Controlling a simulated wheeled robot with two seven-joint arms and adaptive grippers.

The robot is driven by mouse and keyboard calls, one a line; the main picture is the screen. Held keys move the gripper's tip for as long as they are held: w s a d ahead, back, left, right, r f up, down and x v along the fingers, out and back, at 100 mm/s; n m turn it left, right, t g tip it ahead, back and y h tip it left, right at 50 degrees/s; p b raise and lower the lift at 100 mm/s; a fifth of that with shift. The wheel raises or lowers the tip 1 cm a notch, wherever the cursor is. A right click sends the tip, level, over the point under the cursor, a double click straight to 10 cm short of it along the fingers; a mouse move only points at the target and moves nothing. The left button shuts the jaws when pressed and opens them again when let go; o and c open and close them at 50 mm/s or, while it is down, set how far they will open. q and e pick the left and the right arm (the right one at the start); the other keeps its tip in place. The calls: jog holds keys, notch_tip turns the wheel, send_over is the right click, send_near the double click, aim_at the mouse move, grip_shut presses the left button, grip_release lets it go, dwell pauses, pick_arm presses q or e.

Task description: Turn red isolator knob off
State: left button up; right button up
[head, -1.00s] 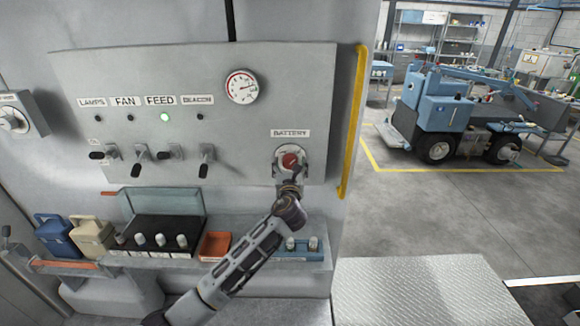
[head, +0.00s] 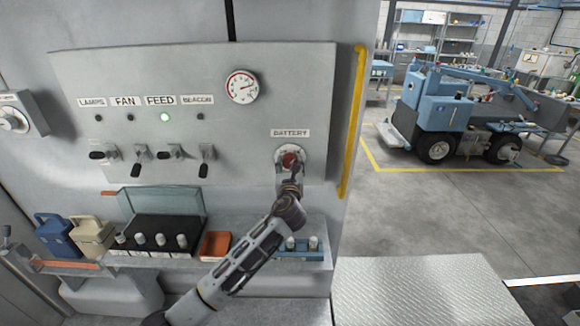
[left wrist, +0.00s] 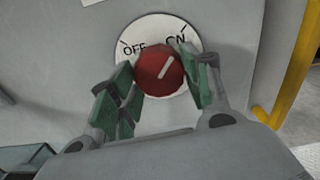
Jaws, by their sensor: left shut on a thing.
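The red isolator knob (head: 290,159) sits on a round white plate under the BATTERY label (head: 290,133) on the grey panel. In the left wrist view the red knob (left wrist: 160,71) has a pale pointer line slanting up and right, toward the ON mark (left wrist: 176,40); the OFF mark (left wrist: 134,48) is at upper left. My left gripper (head: 291,172) reaches the knob from below. In the left wrist view its green-padded fingers (left wrist: 163,84) are shut on the knob, one on each side. My right gripper is not in view.
The grey panel (head: 260,60) also carries several toggle levers, a green-lit FEED lamp (head: 165,117) and a gauge (head: 242,87). A yellow rail (head: 352,120) runs along the panel's right edge. A shelf below holds an orange tray (head: 214,245) and a blue rack (head: 298,254).

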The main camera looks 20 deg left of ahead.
pick_arm(q)
jog(key=n, duration=0.8)
jog(key=shift+b, duration=0.3)
jog(key=n+b, duration=0.3)
jog(key=n, duration=0.6)
dwell(0.4)
jog(key=o, duration=1)
jog(key=shift+r, duration=0.1)
jog(key=shift+s+d, duration=0.1)
jog(key=shift+v, duration=5.85)
